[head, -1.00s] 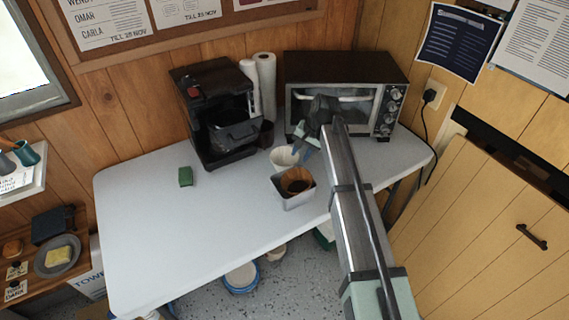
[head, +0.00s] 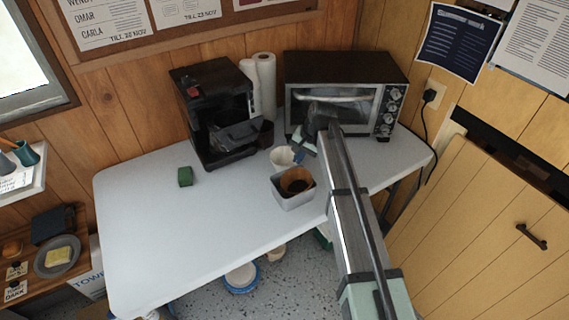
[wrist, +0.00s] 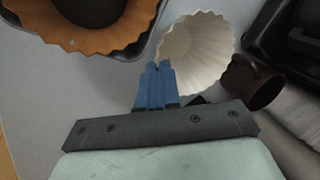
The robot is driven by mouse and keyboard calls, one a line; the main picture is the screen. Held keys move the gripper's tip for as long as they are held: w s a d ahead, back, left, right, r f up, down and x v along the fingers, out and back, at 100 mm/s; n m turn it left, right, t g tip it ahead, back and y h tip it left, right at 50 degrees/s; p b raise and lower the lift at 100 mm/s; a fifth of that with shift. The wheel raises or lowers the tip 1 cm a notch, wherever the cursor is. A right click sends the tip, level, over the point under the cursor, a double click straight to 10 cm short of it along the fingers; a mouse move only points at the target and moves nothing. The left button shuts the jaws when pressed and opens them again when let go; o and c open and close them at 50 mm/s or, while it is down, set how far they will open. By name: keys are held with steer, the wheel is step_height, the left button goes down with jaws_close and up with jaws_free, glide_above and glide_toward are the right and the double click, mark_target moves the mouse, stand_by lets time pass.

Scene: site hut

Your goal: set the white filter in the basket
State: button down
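The white filter (head: 284,157) is a fluted paper cup on the table, behind a grey tin. In the wrist view the white filter (wrist: 205,50) shows its open mouth. My gripper (head: 301,148) is at its right side in the head view. In the wrist view the blue fingertips (wrist: 157,66) are close together at the filter's near rim and look shut on its wall; the pinch itself is partly hidden. The black basket (head: 238,134) juts from the front of the coffee maker (head: 200,112). I cannot see into it from here.
The grey tin (head: 292,201) holds a brown fluted filter (head: 296,181). A dark brown mug (wrist: 255,82) stands close beside the white filter. A toaster oven (head: 345,68), paper rolls (head: 264,85) and a green sponge (head: 185,176) are around.

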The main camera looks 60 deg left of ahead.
steer(key=s+a+r+n, duration=0.2)
steer(key=r, duration=1.2)
steer(key=s+a+r+n, duration=0.2)
steer(key=r, duration=1.1)
steer(key=h, duration=0.1)
glide_toward(237, 130)
steer(key=w+a+r, duration=0.4)
steer(key=a, duration=0.1)
step_height(237, 130, down, 10)
steer(key=shift+s+r+n+g, duration=0.2)
steer(key=shift+n+g, duration=0.1)
steer(key=shift+g, duration=0.1)
steer(key=shift+a+f, duration=0.15)
steer(key=shift+f, duration=0.2)
steer(key=c, duration=1.4)
jaws_free()
steer(key=shift+o, duration=0.2)
steer(key=shift+r, duration=0.15)
